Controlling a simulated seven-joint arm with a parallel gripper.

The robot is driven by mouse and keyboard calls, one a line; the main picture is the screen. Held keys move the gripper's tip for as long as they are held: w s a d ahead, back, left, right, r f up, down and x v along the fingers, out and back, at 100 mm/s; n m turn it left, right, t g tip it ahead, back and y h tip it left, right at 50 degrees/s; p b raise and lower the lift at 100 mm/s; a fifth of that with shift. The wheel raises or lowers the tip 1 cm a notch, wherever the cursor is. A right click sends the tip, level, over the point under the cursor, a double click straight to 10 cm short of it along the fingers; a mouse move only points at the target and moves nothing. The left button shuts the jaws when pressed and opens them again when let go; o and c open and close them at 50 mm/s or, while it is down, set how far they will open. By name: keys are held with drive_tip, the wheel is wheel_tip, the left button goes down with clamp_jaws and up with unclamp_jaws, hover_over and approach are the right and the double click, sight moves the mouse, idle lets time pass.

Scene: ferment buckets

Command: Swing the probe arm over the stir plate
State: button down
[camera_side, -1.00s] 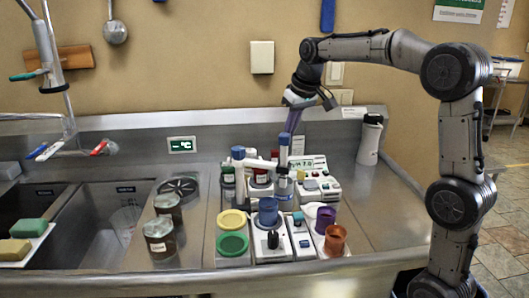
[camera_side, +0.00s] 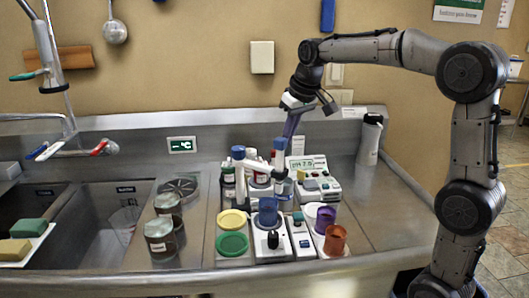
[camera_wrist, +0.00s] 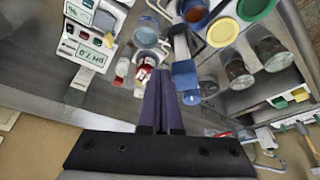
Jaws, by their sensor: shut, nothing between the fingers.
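The probe arm (camera_side: 258,165) is a white bar reaching right and slightly forward from a blue-capped post (camera_side: 238,153). A blue-topped probe (camera_side: 279,150) stands upright at its free end. The white stir plate (camera_side: 260,247) has a black knob and carries a blue beaker (camera_side: 267,208), in front of the arm. My gripper (camera_side: 285,137) is shut and empty, its purple fingers slanting down to the top of the probe. I cannot tell whether they touch. In the wrist view, the shut fingers (camera_wrist: 161,85) lie left of a blue-capped part of the probe stand (camera_wrist: 184,76).
A pH meter (camera_side: 303,164) and a beaker stand behind right. Purple (camera_side: 325,217) and orange (camera_side: 335,240) cups stand front right. Yellow (camera_side: 232,220) and green (camera_side: 232,244) lids lie front left. Red-labelled bottles stand behind the arm. Jars (camera_side: 160,240) are further left.

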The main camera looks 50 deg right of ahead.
sight(283, 140)
drive_tip(key=shift+a, duration=0.1)
drive_tip(key=shift+s+a, duration=0.2)
drive_tip(key=shift+a, duration=0.55)
drive_tip(key=shift+s+a, duration=0.2)
drive_tip(key=shift+a, duration=0.55)
drive_tip(key=shift+d, duration=0.2)
drive_tip(key=shift+w+d, duration=0.1)
drive_tip(key=shift+d, duration=0.5)
drive_tip(key=shift+r, duration=3.05)
